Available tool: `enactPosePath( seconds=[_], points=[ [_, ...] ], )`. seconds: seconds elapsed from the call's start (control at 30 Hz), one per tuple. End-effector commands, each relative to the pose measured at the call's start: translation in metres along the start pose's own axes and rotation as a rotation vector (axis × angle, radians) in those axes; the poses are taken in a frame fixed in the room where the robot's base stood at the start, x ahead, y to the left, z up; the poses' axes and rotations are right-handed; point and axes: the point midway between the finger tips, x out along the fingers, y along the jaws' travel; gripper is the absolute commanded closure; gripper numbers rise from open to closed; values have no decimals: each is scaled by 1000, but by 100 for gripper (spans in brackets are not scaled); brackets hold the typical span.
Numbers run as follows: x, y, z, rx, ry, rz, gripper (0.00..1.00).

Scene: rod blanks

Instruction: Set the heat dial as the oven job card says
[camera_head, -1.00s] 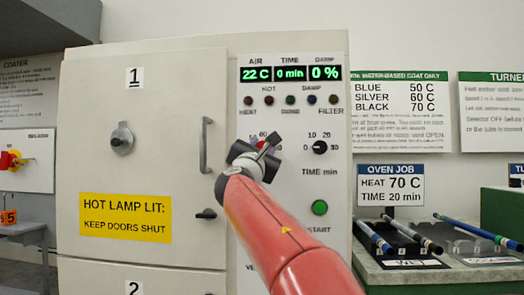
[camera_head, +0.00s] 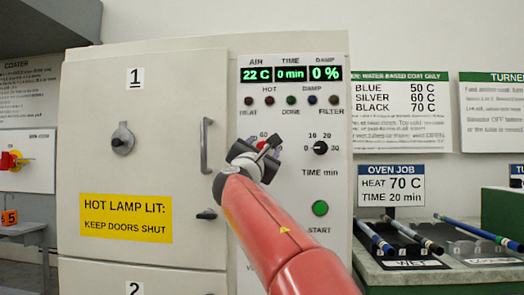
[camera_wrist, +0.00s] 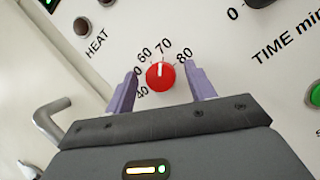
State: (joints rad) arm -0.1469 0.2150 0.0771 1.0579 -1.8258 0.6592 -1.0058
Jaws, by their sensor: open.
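The red heat dial (camera_wrist: 160,77) shows in the wrist view, with numbers from 40 to 80 around it. Its white mark points up, at or very near 70. My gripper (camera_wrist: 161,72) is open, with one purple finger on each side of the dial and a gap on both sides. In the head view my gripper (camera_head: 254,158) covers most of the dial (camera_head: 263,145). The oven job card (camera_head: 391,185) reads heat 70 C, time 20 min.
The time dial (camera_head: 320,147) and green start button (camera_head: 320,208) are right of my gripper. The oven door handle (camera_head: 205,146) stands out to its left. The display (camera_head: 290,74) reads 22 C, 0 min, 0 %. Rods (camera_head: 470,229) lie on the bench at right.

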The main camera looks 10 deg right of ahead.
Motion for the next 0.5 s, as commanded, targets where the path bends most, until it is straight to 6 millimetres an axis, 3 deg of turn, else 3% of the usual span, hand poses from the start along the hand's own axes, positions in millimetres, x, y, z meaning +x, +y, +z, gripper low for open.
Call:
enactPosePath(
  seconds=[0.17, 0.5],
  points=[
    [-6, 0, 0, 1, -1, 1, 45],
    [-61, -1, -2, 0, 1, 2, 45]
  ],
)
